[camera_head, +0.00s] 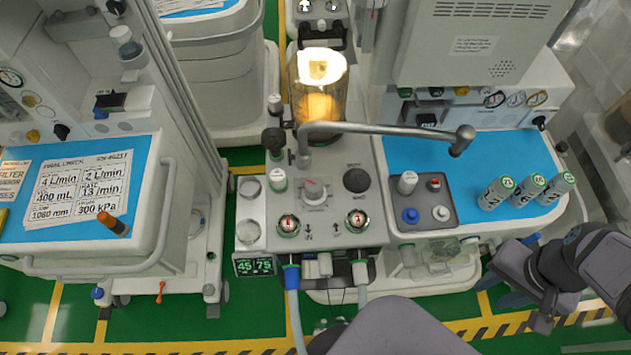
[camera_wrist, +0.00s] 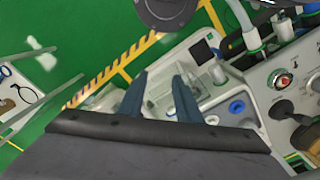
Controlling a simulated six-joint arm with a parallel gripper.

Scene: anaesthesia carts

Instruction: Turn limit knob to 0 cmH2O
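The grey machine panel (camera_head: 255,207) stands in the middle of the head view. A white dial knob with a small red mark (camera_head: 314,192) sits on it, with printed marks around its base. A black round knob (camera_head: 356,181) is to its right. The labels are too small to read, so I cannot tell for sure which is the limit knob or its setting. My gripper (camera_head: 508,262) is at the right, well away from both knobs. In the wrist view, my gripper (camera_wrist: 160,76) has its two blue-grey fingers apart with nothing between them.
Two round gauges (camera_head: 289,224) sit at the panel's front. A bent metal pipe (camera_head: 385,129) crosses above the panel. A grey tray (camera_head: 441,221) with small knobs lies between. Hoses (camera_head: 293,305) hang at the front.

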